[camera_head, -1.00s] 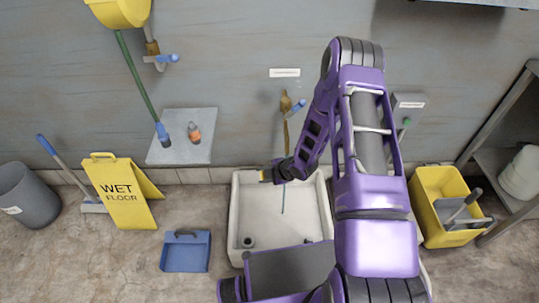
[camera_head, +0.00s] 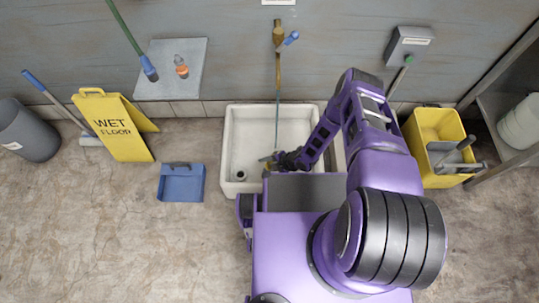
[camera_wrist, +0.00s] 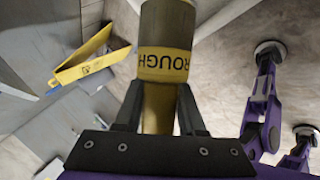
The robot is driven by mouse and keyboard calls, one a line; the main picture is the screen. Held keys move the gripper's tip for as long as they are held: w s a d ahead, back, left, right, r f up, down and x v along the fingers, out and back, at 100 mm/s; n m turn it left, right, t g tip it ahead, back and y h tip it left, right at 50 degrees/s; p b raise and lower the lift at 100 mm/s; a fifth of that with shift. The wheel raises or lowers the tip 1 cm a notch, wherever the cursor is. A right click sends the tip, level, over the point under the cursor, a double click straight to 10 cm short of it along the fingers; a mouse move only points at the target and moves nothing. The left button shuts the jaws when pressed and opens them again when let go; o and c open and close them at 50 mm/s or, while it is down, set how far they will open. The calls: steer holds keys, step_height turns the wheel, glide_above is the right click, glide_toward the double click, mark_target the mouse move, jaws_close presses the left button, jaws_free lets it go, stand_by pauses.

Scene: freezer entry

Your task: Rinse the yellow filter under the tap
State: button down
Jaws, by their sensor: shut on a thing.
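My gripper (camera_wrist: 160,112) is shut on the yellow filter (camera_wrist: 165,62). The filter is a cylinder with a yellow lower part, a band lettered "ROUGH" and a grey-brown section beyond it. In the head view my gripper (camera_head: 275,160) is over the front part of the white sink (camera_head: 228,150), and the filter is small and mostly hidden there. The brass tap (camera_head: 278,36) with a blue handle is on the wall above the sink. A thin water stream (camera_head: 277,115) falls from it into the sink, ending close to my gripper. I cannot tell whether it touches the filter.
A yellow wet-floor sign (camera_head: 112,125), a blue dustpan (camera_head: 181,184) and a grey bin (camera_head: 28,135) stand left of the sink. A yellow bucket (camera_head: 432,125) is at right, beside a shelf rack (camera_head: 500,150). A wall box (camera_head: 409,44) is above the bucket.

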steer(key=w+f+b, duration=0.3)
steer(key=w+b, duration=0.2)
steer(key=w, duration=0.5)
steer(key=w+f+b, duration=0.2)
steer(key=w+b, duration=0.4)
steer(key=w, duration=0.4)
steer(key=shift+w+f, duration=0.3)
steer(key=shift+f, duration=0.1)
steer(key=shift+w+r, duration=0.1)
stand_by(0.4)
